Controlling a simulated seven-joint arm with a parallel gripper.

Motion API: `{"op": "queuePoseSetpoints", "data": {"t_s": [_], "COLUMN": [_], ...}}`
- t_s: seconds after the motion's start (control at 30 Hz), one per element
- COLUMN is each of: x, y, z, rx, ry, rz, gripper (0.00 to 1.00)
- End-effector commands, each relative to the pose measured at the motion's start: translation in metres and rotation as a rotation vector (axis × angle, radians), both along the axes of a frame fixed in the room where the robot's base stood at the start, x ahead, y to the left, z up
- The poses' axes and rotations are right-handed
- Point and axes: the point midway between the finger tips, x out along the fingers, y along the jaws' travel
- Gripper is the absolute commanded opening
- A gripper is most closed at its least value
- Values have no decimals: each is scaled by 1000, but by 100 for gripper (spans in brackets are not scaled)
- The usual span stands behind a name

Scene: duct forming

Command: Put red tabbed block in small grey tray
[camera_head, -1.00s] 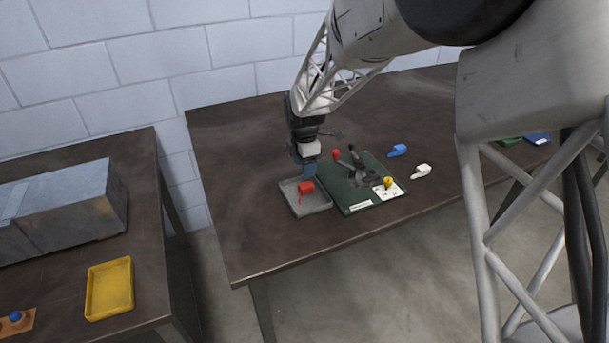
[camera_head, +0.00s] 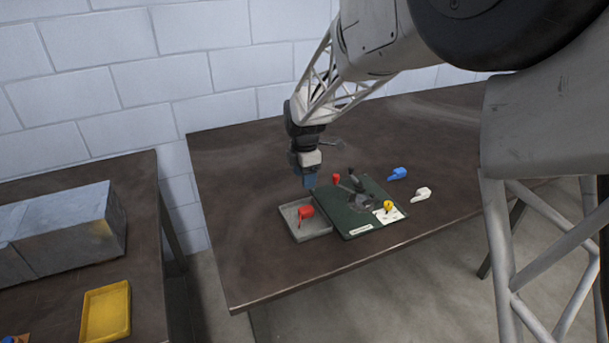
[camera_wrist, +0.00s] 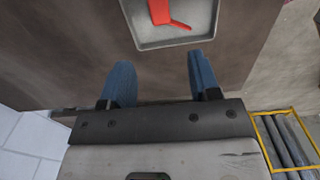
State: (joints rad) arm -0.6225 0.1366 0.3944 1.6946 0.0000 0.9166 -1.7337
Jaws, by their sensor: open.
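The red tabbed block (camera_head: 305,212) lies inside the small grey tray (camera_head: 318,231), with its thin tab pointing toward the front. In the wrist view the block (camera_wrist: 160,12) shows at the top edge, partly cut off, inside the tray (camera_wrist: 205,30). My gripper (camera_head: 309,182) is just behind the tray and above the table, apart from the block. In the wrist view its two blue fingers (camera_wrist: 160,82) are spread wide with nothing between them.
A dark green board (camera_head: 345,210) with a lever fixture, a red knob and a yellow knob stands right of the tray. A blue piece (camera_head: 397,174) and a white piece (camera_head: 422,194) lie farther right. A yellow tray (camera_head: 106,312) and grey metal box (camera_head: 75,232) are on the left table.

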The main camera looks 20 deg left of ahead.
Motion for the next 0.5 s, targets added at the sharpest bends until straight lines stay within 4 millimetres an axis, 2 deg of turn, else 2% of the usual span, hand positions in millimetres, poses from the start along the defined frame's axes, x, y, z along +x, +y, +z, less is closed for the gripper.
{"op": "queuePoseSetpoints", "data": {"t_s": [0.37,0.5], "x": [0,0], "y": [0,-6], "z": [0,4], "rx": [0,1], "ry": [0,-3], "rz": [-1,-21], "gripper": [56,56]}}
